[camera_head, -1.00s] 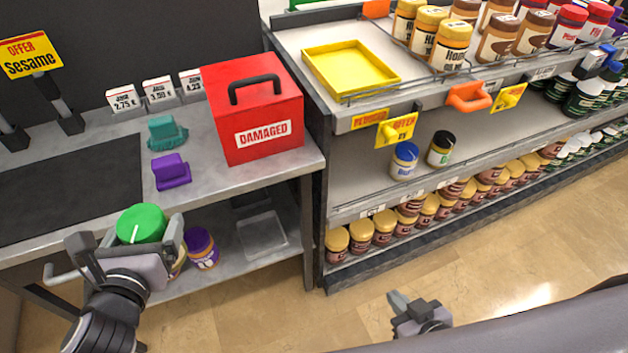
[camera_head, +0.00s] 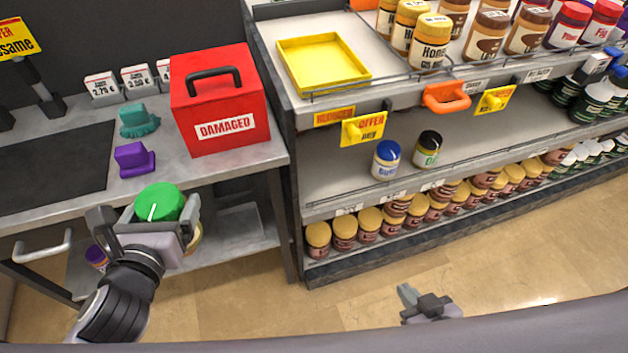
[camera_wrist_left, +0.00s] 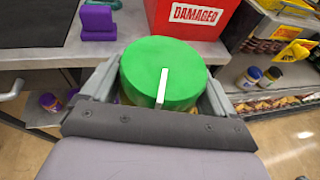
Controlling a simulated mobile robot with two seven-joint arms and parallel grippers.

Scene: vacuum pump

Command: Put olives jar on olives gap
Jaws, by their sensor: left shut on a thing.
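My left gripper (camera_head: 155,222) is shut on a jar with a green lid (camera_head: 160,203), held upright in front of the bench edge. The lid, with a white mark, also fills the middle of the left wrist view (camera_wrist_left: 163,72) between the fingers. The jar's label is hidden. On the middle shelf (camera_head: 335,182) stand a blue-lidded jar (camera_head: 386,160) and a black-lidded jar (camera_head: 427,149), side by side; their labels are too small to read surely. Bare shelf lies to their left and right. My right gripper (camera_head: 408,293) is low over the floor, its jaw opening unclear.
A red DAMAGED box (camera_head: 221,105), a teal object (camera_head: 138,120) and a purple object (camera_head: 134,158) stand on the bench. A yellow tray (camera_head: 322,66) and rows of jars fill the upper shelf. An orange clip (camera_head: 447,97) and yellow tags (camera_head: 365,129) stick out from its edge.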

